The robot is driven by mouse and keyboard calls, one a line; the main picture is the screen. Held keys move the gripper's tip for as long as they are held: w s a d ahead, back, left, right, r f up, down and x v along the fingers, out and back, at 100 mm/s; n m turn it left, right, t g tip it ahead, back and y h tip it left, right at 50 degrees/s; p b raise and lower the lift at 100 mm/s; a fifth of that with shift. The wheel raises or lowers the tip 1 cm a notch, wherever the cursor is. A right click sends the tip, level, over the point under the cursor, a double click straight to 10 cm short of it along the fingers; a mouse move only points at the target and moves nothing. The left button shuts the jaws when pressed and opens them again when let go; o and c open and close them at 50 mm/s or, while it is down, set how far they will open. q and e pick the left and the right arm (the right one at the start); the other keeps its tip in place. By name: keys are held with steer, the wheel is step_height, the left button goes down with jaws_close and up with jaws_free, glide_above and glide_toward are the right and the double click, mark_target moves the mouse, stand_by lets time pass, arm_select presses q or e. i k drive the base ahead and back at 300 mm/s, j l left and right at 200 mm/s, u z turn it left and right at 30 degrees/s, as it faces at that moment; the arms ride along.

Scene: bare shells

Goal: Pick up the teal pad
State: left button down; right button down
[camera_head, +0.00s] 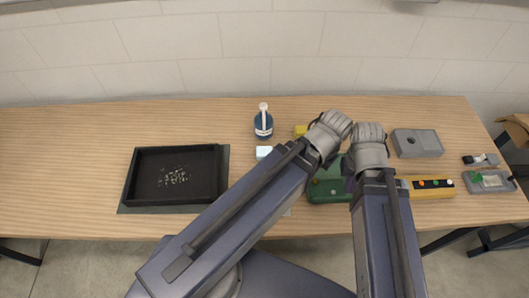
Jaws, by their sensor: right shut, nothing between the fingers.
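No clearly teal pad stands out. A small pale blue-green block (263,152) lies on the table just left of my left forearm, and I cannot tell whether it is the teal pad. My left gripper (336,122) is above the back middle of the table, seen from behind, its fingers hidden by the wrist. My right gripper (370,130) is close beside it on the right, shut and empty. A green case (328,190) lies below and between the two arms, partly hidden by them.
A black tray (137,180) with small bits stands on a dark mat (224,160) at left. A blue bottle (263,125) stands at the back. A yellow box (432,193), grey block (417,143) and grey tray (489,188) lie at right. The far left tabletop is clear.

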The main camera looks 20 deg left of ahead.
mark_target(262, 151)
steer(key=u, duration=1.5)
steer(key=z, duration=0.65)
steer(key=k+j+z, duration=0.15)
steer(key=j+z, duration=0.25)
steer(key=k+j+z, duration=0.15)
steer(key=z, duration=0.2)
steer(key=k+j+z, duration=0.2)
steer(key=j+z, duration=0.2)
